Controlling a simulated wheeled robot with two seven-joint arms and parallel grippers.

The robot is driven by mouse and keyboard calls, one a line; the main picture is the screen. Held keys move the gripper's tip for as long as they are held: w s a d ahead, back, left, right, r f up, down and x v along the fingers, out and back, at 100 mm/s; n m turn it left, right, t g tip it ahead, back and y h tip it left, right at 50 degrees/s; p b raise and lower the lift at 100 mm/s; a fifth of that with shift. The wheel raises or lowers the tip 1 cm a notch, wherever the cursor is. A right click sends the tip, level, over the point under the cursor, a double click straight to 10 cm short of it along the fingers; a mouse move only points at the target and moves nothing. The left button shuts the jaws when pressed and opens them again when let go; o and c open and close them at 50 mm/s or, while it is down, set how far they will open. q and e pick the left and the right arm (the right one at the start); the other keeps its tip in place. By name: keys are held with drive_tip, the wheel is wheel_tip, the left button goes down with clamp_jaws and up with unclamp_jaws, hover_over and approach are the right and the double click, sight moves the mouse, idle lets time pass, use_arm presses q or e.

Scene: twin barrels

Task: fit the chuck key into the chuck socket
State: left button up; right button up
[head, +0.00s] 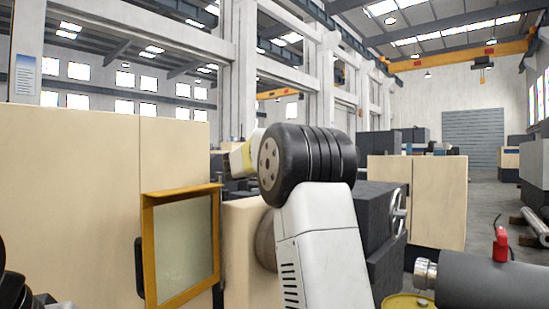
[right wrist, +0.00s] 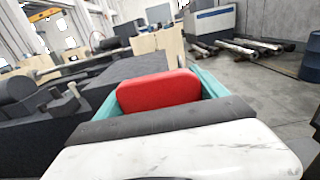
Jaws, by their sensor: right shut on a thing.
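My right gripper (right wrist: 166,82) shows in the right wrist view, its teal fingers on both sides of a red block. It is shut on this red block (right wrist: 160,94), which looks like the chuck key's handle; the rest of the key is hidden. In the head view my arm fills the middle and hides that gripper and the key. A brownish round part (head: 265,242), perhaps the chuck, shows partly behind the arm against the cream machine. Its socket cannot be made out. My left gripper is not in view.
A cream cabinet (head: 70,200) with a yellow-framed window door (head: 183,245) stands at left. A dark machine part with a handwheel (head: 398,214) is right of my arm. A dark cylinder (head: 490,282) and a yellow drum (head: 408,301) are at lower right. Open floor lies beyond.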

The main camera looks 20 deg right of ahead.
drive_tip(key=shift+f, duration=0.5)
drive_tip(key=shift+f, duration=1.65)
idle(0.9)
drive_tip(key=o, duration=1.5)
drive_tip(key=v, duration=0.8)
drive_tip(key=shift+d, duration=0.1)
